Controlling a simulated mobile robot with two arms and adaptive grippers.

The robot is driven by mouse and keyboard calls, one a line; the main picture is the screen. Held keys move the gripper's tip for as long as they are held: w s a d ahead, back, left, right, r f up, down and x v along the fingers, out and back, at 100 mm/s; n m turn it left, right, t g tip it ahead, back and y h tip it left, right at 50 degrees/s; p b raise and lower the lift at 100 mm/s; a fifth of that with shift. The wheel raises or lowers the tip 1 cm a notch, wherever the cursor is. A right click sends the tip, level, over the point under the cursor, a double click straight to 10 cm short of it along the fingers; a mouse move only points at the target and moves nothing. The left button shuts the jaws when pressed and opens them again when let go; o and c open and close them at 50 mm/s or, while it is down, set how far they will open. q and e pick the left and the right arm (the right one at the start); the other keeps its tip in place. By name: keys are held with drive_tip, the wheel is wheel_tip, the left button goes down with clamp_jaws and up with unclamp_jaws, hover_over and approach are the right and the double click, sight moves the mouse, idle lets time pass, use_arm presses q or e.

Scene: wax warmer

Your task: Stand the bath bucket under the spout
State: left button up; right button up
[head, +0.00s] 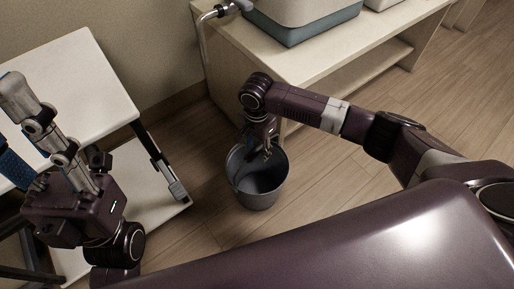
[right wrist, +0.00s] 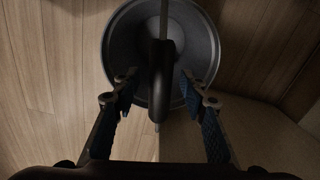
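The dark grey bath bucket (head: 262,196) stands upright on the floor in front of the bench. In the right wrist view the bucket (right wrist: 118,60) is seen from above, with its dark handle grip (right wrist: 161,75) crossing the middle. My right gripper (head: 265,150) is over the bucket's opening. Its fingers (right wrist: 155,88) are apart, one on each side of the handle grip, with gaps showing. The metal spout pipe (head: 203,35) bends down at the bench's left end. My left gripper (head: 14,125) is at the left edge, over the white table, its fingers apart and partly cut off.
The pale bench (head: 335,50) carries a white and teal tub (head: 300,22) and has a lower shelf. A white table (head: 75,75) with a lower shelf (head: 150,190) stands at the left. Wooden floor is clear around the bucket, in front of the bench.

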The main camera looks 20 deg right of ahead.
drive_tip(key=shift+r, duration=0.1)
drive_tip(key=shift+r+p, duration=4)
drive_tip(key=shift+p, duration=1.5)
wheel_tip(320, 180, up, 12)
drive_tip(key=shift+f, duration=0.15)
